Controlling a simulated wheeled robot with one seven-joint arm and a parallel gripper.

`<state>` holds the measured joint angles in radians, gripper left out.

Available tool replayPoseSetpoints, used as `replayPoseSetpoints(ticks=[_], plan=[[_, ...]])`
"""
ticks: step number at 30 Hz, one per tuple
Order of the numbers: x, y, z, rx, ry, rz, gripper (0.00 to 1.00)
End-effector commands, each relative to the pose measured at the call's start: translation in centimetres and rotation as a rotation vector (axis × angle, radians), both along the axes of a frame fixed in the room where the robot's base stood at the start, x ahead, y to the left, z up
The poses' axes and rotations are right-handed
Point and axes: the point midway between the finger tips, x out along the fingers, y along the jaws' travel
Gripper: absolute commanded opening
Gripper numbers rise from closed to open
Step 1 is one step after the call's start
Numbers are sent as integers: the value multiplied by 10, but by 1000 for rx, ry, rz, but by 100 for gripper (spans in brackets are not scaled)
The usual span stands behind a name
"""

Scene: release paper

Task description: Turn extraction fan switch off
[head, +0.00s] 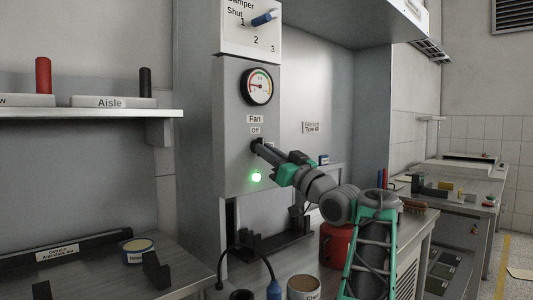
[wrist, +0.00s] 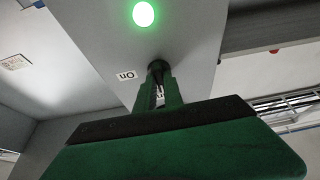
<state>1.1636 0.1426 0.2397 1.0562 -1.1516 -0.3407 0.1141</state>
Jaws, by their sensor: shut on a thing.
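The fan switch (wrist: 157,66) is a small dark knob on the grey control panel (head: 233,165), below the "Fan" and "Off" labels. My gripper (head: 259,147) reaches it from the right, and its fingertips cover most of the switch in the head view. In the wrist view my gripper (wrist: 160,88) is shut on the switch, with an "On" label (wrist: 126,75) beside it. That view is turned, so the lettering is upside down. A green indicator light (head: 256,177) glows below the switch; it also glows in the wrist view (wrist: 144,14). The switch's exact angle is hard to tell.
A round gauge (head: 257,86) and a blue damper knob (head: 262,19) are above the switch. A shelf (head: 120,113) with red and black handles is at the left. A red container (head: 335,245) and a tan-topped pot (head: 304,288) stand below my arm.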

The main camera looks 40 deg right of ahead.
Motion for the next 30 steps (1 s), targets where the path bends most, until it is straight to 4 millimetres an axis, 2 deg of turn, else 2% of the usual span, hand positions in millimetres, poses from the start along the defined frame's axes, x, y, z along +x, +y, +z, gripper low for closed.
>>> replayPoseSetpoints(ticks=[3, 4, 12, 20, 23, 30], plan=[[0, 0, 1, -3, -1, -1, 0], [0, 0, 1, -3, -1, -1, 13], [0, 0, 1, -1, -1, 0, 34], [-3, 0, -1, 0, -1, -1, 34], [-14, -2, -6, 2, -1, -4, 34], [-59, -3, -24, 0, -1, -5, 34]])
